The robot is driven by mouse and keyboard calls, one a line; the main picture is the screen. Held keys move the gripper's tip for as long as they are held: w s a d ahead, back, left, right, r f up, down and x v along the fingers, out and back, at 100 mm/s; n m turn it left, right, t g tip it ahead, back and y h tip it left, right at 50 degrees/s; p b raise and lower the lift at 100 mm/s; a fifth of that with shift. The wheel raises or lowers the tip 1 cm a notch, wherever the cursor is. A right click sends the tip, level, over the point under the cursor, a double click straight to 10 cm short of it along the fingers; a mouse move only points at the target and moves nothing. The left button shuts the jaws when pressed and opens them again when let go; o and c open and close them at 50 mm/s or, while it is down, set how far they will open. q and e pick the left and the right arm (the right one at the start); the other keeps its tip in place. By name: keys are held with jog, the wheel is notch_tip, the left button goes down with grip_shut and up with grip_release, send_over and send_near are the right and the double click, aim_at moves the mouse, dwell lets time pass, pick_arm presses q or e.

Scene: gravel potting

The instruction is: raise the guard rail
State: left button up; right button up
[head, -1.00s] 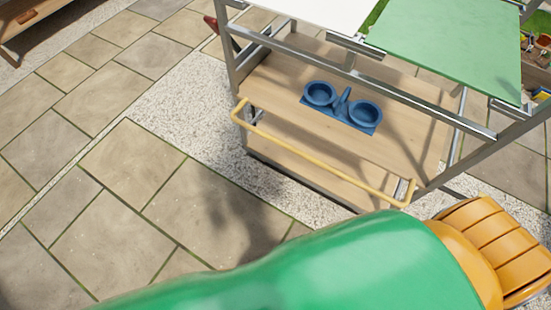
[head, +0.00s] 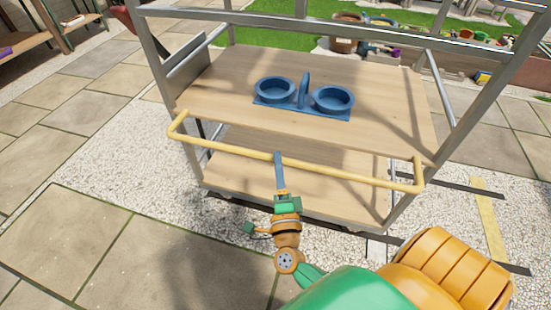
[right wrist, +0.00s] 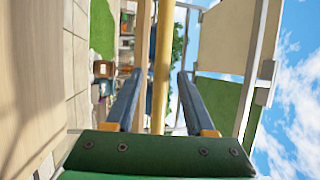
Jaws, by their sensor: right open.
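The guard rail (head: 348,177) is a yellow bar with bent ends on the front of a metal-framed cart. In the head view it sits out in front of the wooden shelf (head: 390,110) and slightly below its front edge. My right gripper (head: 279,158) is at the rail, left of its middle. In the right wrist view the rail (right wrist: 162,50) runs upright in the picture between the two spread fingers of the right gripper (right wrist: 160,75). The fingers look apart from it on both sides. My left gripper is not in view.
A blue holder with two round cups (head: 303,98) stands on the shelf. A lower wooden shelf (head: 330,200) lies under it. Grey metal posts (head: 480,85) frame the cart. Paving (head: 120,250) and gravel in front are open.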

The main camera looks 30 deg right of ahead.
jog(key=x, duration=0.5)
jog(key=shift+w+d+r, duration=0.15)
jog(key=shift+w+r, duration=0.05)
jog(key=shift+w, duration=0.1)
grip_shut()
dwell(1.0)
